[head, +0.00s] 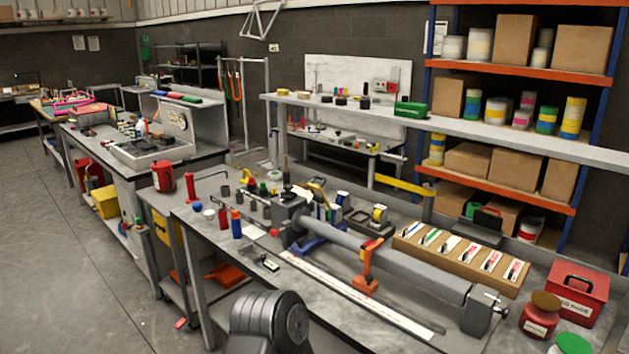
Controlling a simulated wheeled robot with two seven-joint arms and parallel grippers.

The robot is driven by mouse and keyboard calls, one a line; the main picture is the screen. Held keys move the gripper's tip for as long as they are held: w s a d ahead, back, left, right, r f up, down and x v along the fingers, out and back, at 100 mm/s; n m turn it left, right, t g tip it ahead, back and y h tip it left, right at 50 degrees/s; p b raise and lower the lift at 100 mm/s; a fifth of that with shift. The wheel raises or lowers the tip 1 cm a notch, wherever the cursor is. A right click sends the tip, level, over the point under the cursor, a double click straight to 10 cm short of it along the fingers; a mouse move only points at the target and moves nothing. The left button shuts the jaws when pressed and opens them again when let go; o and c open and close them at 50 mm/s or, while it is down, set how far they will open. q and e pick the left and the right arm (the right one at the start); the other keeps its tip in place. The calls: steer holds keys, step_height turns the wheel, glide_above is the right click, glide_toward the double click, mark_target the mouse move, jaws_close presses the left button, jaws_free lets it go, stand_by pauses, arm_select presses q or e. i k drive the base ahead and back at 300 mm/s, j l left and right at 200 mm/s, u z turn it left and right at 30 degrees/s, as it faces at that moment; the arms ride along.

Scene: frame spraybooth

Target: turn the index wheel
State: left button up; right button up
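A long grey tube (400,262) lies across a fixture on the workbench. A dark grey block (289,211) stands at its far left end, and another grey block (478,312) with a small metal handle (497,302) stands at its near right end. I cannot clearly make out which part is the index wheel. A blue bracket (312,243) and an orange stand (367,268) are at the tube. Neither of my grippers is in view. A dark ribbed part at the bottom edge looks like my own arm.
A wooden rack (462,258) with labelled strips lies behind the tube. A red box (577,291) and a red tin (540,314) stand at the right. Blue and red bottles (236,224) stand at the bench's left. A long ruler-like strip (350,290) lies in front.

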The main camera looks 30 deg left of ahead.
mark_target(288, 194)
steer(key=j+z, duration=0.1)
steer(key=j, duration=0.7)
steer(key=k+j, duration=0.1)
steer(key=j, duration=0.65)
steer(key=j+z, duration=0.15)
steer(key=j, duration=0.65)
steer(key=k+j, duration=0.15)
steer(key=j, duration=0.6)
steer(key=z, duration=0.05)
